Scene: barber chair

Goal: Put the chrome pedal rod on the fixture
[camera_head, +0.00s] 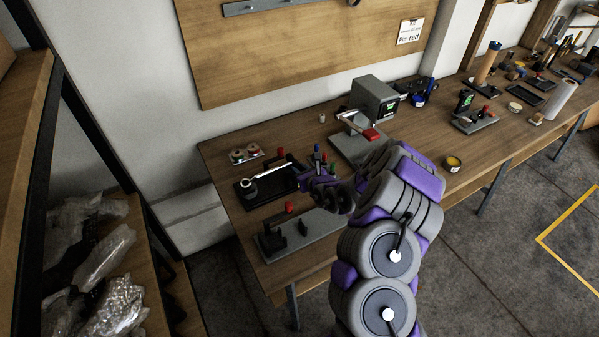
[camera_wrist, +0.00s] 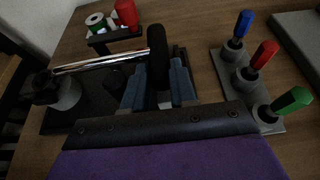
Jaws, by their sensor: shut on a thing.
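The chrome pedal rod (camera_head: 272,170) lies over a black tray (camera_head: 250,201), with a round dark collar (camera_head: 248,186) at its left end. In the wrist view the shiny rod (camera_wrist: 100,63) runs left from my gripper (camera_wrist: 156,88) to the collar (camera_wrist: 57,90). My gripper's fingers are shut on a black grip (camera_wrist: 158,50) that appears to be the rod's right end; the joint is partly hidden. In the head view my gripper (camera_head: 308,178) is at the tray's right side. A grey plate with black upright blocks (camera_head: 300,236), apparently the fixture, lies in front of the tray.
Screwdrivers with blue, red and green handles (camera_wrist: 264,54) stand in a rack right of my gripper. Two spools (camera_head: 245,153) sit behind the tray. A grey device (camera_head: 374,97) stands further right. A yellow-topped tin (camera_head: 453,162) is near the bench's front edge.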

